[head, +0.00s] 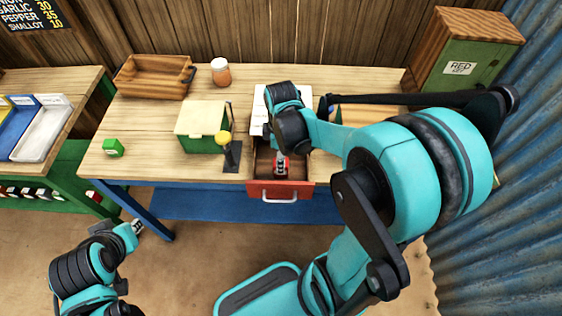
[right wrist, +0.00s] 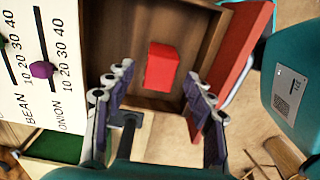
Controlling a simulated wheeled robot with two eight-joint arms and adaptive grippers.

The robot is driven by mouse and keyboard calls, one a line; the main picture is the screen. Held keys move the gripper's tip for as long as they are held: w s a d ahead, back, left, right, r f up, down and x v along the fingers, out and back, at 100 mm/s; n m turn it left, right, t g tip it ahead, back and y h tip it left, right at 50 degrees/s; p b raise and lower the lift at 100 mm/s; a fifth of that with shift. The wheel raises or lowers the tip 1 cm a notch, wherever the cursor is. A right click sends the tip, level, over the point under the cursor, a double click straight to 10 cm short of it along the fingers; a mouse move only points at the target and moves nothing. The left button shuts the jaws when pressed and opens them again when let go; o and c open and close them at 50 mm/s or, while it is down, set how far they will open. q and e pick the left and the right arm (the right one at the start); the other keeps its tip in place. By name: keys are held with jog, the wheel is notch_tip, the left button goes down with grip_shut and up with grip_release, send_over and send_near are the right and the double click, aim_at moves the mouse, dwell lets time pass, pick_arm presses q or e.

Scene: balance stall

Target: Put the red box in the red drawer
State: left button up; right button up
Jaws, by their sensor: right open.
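The red drawer (head: 279,190) is pulled open from the front of the wooden table; its red front (right wrist: 242,52) also shows in the right wrist view. The red box (right wrist: 162,68) shows inside the drawer's outline, apart from the drawer walls. In the head view the box (head: 281,168) is partly hidden by my right gripper (head: 281,155), which points down over the drawer. The right gripper (right wrist: 158,78) is open, with a finger on each side of the box in the picture and no visible contact. My left gripper (head: 137,226) is low in front of the table, its jaws too small to read.
A white panel with sliders (right wrist: 45,75) stands close beside the drawer. A green box with a pale lid (head: 202,130), a yellow-knobbed lever (head: 224,138), a small green cube (head: 113,148), a wooden tray (head: 153,78) and a jar (head: 221,72) are on the table. A green cabinet (head: 455,70) stands at right.

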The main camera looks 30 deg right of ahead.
notch_tip(320, 180, up, 7)
jog(key=shift+f+p, duration=0.15)
jog(key=shift+p, duration=0.75)
pick_arm(q)
notch_tip(320, 180, up, 2)
jog(key=shift+r, duration=0.15)
pick_arm(e)
jog(key=s+a+r+m+t, duration=0.4)
jog(key=a+m+t, duration=0.3)
jog(key=m, duration=0.4)
jog(key=shift+s+r+m, duration=0.3)
jog(key=shift+s+r, duration=0.1)
jog(key=shift+r, duration=0.25)
notch_tip(320, 180, down, 4)
jog(key=b, duration=0.4)
jog(key=shift+f, duration=0.1)
pick_arm(q)
notch_tip(320, 180, down, 4)
jog(key=shift+r, duration=0.15)
pick_arm(e)
jog(key=shift+r, duration=0.2)
pick_arm(q)
jog(key=shift+c, duration=0.2)
